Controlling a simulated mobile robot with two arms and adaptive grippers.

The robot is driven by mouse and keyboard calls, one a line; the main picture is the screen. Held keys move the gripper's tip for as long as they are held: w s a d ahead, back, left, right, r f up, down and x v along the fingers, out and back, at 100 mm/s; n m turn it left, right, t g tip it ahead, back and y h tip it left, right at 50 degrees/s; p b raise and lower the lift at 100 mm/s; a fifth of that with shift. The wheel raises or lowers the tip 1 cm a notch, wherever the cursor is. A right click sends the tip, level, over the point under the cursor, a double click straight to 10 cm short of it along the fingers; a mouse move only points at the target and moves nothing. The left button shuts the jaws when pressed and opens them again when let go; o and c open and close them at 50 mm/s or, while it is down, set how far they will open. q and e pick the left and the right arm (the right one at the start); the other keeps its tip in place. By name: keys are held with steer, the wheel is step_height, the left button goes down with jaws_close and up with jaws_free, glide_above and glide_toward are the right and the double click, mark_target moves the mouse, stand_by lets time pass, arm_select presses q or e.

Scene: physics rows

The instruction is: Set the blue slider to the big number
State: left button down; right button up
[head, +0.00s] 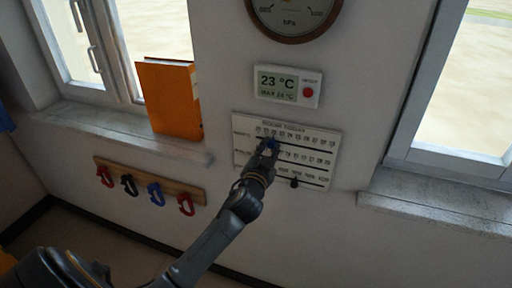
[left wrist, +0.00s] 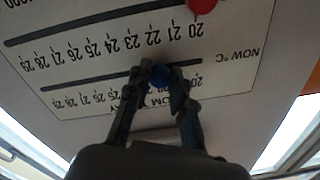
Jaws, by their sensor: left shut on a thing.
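A white board (head: 326,150) with several number scales and slots is on the wall; it shows upside down in the left wrist view (left wrist: 80,101). The blue slider (left wrist: 161,76) sits on one slot, near the low end of its scale. My fingers hide the number beside it. My left gripper (head: 268,146) reaches the board from below, its fingers shut around the blue knob. Above the board, a display (head: 276,83) reads a big 23 °C with a smaller MAX 24 °C line under it. My right gripper is out of view.
A red slider knob (left wrist: 201,4) sits near 20 on the neighbouring slot. A black knob (head: 294,183) is on the lowest slot. A round hPa dial (head: 290,12) hangs above. An orange binder (head: 168,100) and a hook rail (head: 180,192) are to the left.

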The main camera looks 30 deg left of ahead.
arm_select(q)
steer(key=d, duration=0.2)
steer(key=shift+w+d, duration=0.3)
steer(key=shift+d, duration=0.05)
steer(key=shift+a, duration=0.1)
steer(key=c, duration=1.1)
jaws_free()
steer(key=shift+c, duration=0.2)
steer(key=shift+s, duration=0.1)
steer(key=v, duration=1.2)
